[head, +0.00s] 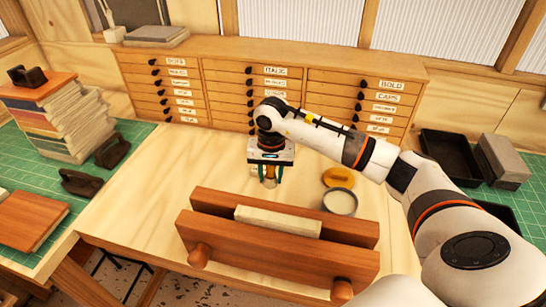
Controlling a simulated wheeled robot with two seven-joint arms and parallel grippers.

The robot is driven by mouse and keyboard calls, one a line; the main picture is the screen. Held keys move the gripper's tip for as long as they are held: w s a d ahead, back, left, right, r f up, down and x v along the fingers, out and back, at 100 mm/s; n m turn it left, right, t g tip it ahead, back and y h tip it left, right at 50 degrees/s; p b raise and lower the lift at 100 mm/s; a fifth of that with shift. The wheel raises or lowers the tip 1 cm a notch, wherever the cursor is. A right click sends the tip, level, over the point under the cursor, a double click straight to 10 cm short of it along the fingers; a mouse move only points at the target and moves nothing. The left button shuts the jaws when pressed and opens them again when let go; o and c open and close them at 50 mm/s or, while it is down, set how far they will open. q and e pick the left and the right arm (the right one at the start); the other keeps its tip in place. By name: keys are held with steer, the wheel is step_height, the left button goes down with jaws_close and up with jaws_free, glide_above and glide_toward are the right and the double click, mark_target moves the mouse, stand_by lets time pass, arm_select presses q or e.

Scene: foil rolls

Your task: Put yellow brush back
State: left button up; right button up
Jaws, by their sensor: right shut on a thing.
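My right gripper (270,177) reaches in from the right over the bench and points down, behind the wooden press. It is shut on a small yellow-brown thing (270,171) between its teal fingers, which looks like the yellow brush. The gripper body and fingers hide most of it, and I cannot tell whether its lower end touches the bench. My left gripper is not in view.
A wooden press (270,262) holding a pale block (278,221) stands in front. A round grey-topped tin (340,201) and a yellow disc (338,177) lie right of the gripper. Labelled drawers (270,92) line the back. Books (58,118) are stacked left; dark trays (450,153) sit right.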

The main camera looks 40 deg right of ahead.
steer(key=shift+w+a+f, duration=0.1)
steer(key=shift+w+f, duration=0.2)
steer(key=shift+f, duration=0.25)
steer(key=shift+w+f, duration=0.15)
steer(key=shift+f, duration=0.3)
steer(key=shift+f+b, duration=1.7)
steer(key=shift+f, duration=1.25)
steer(key=shift+f+b, duration=0.75)
steer(key=shift+f+b, duration=0.6)
steer(key=shift+b, duration=0.1)
steer(key=o, duration=1.5)
steer(key=shift+o, duration=0.2)
